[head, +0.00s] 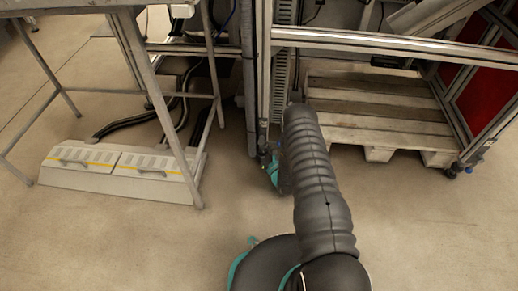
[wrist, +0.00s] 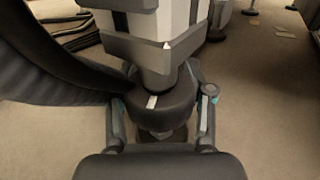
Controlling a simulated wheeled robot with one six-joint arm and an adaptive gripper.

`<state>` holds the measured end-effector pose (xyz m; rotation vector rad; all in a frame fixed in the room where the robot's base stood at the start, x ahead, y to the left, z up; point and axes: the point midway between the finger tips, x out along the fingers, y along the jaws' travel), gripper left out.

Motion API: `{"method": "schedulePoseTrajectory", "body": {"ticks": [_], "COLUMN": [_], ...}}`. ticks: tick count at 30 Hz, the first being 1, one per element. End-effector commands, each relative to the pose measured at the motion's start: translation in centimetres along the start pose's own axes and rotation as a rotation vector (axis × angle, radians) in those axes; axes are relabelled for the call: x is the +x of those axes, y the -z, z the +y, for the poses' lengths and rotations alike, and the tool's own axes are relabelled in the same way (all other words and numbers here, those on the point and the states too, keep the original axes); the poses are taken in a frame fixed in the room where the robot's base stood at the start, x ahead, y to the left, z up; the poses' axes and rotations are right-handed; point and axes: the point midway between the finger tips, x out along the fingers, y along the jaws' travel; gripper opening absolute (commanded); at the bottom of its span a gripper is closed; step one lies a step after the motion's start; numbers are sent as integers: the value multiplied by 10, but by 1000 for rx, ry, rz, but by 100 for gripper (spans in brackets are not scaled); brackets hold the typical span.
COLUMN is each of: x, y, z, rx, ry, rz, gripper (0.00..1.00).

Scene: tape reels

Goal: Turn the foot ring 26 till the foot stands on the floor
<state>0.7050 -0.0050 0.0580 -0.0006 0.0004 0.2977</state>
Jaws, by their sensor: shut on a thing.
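The foot ring 26 (wrist: 165,112) is a dark round collar with a white mark on its front, at the lower end of a grey post (wrist: 158,50) in the wrist view. My gripper (wrist: 160,104) is shut on the ring, one finger on each side. Below the ring a dark part of the foot (wrist: 162,134) shows, partly hidden by my gripper. I cannot tell whether it touches the floor. In the head view my gripper (head: 273,172) is low at the base of the metal frame upright (head: 265,80), mostly behind my arm, and the ring is hidden.
A wooden pallet (head: 375,115) lies under the frame right of my arm. A metal stand (head: 135,60) and a pale ramp-like box (head: 115,175) with a yellow line are on the left. Dark hoses (head: 125,125) lie behind them. The front floor is clear.

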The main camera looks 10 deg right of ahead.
Motion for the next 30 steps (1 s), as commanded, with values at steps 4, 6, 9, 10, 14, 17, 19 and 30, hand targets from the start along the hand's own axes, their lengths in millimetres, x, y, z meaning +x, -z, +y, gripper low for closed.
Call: {"method": "schedulePoseTrajectory", "body": {"ticks": [4, 6, 9, 10, 14, 17, 19, 30], "x": [-1, -1, -1, -1, -1, -1, -1, -1], "y": [0, 0, 0, 0, 0, 0, 0, 0], "z": [-2, -2, -2, -2, -2, -2, -2, 0], "rx": [2, 2, 2, 2, 2, 2, 2, 1], "ry": [33, 39, 44, 45, 45, 44, 44, 39], "rz": [1, 1, 1, 1, 1, 0, 0, 0], "gripper": [18, 17, 17, 17, 17, 17, 62, 67]}}
